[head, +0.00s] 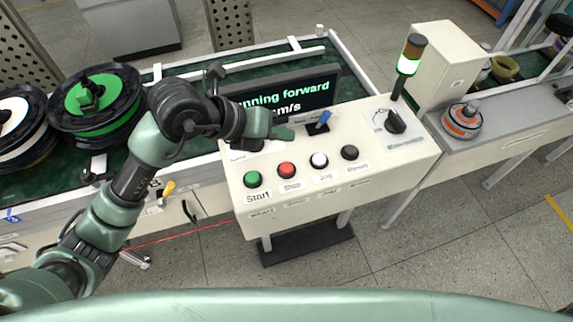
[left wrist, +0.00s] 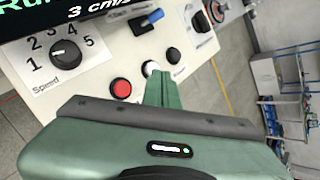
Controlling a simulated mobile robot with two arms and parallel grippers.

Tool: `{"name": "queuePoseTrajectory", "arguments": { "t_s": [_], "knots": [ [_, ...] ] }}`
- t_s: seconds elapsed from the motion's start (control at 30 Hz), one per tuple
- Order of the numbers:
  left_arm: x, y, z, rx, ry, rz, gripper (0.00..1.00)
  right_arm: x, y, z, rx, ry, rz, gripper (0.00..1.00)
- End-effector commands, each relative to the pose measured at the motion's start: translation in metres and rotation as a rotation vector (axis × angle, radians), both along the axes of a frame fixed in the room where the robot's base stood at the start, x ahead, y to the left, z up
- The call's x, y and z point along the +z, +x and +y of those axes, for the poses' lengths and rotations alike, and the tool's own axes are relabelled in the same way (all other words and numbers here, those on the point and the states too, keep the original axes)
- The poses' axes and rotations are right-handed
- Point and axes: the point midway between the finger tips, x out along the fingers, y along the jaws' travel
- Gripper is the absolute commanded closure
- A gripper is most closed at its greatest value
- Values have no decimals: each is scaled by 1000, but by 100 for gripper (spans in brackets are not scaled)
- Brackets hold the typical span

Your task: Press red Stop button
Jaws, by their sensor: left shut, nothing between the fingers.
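The red Stop button (head: 286,170) sits on the sloped white control panel (head: 375,165), between the green Start button (head: 253,179) and the white Jog button (head: 319,160). My left gripper (head: 284,133) is shut and empty, above the panel and behind the button row. In the left wrist view the red button (left wrist: 121,88) shows to the left of my shut left gripper (left wrist: 163,88), apart from it in the picture. The white button (left wrist: 150,68) is partly hidden there behind the fingers. My right gripper is not in view.
A black button (head: 350,153), a blue-handled switch (head: 319,124) and a black rotary switch (head: 396,121) are also on the panel. A display (head: 300,92) reading "Running forward" stands behind. A lit signal tower (head: 408,60) rises at the right. A speed dial (left wrist: 66,54) shows in the wrist view.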

Motion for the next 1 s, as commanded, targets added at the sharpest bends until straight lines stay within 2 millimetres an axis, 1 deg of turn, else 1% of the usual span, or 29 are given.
{"name": "queuePoseTrajectory", "arguments": {
  "t_s": [0.17, 0.27, 0.6, 0.7, 0.83, 1.0],
  "knots": [
    [-12, 0, 0, -1, -2, 2, 100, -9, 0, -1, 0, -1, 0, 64],
    [-23, -1, 0, -1, -1, 2, 100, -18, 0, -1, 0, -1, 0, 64],
    [-72, 0, 0, 0, -1, 1, 100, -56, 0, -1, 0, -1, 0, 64],
    [-82, 0, 0, -1, -1, 0, 100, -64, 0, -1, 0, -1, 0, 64],
    [-88, 0, 0, -1, -2, 0, 100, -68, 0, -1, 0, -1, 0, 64],
    [-87, 0, 0, -1, -2, 0, 100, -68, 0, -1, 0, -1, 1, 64]
  ]
}}
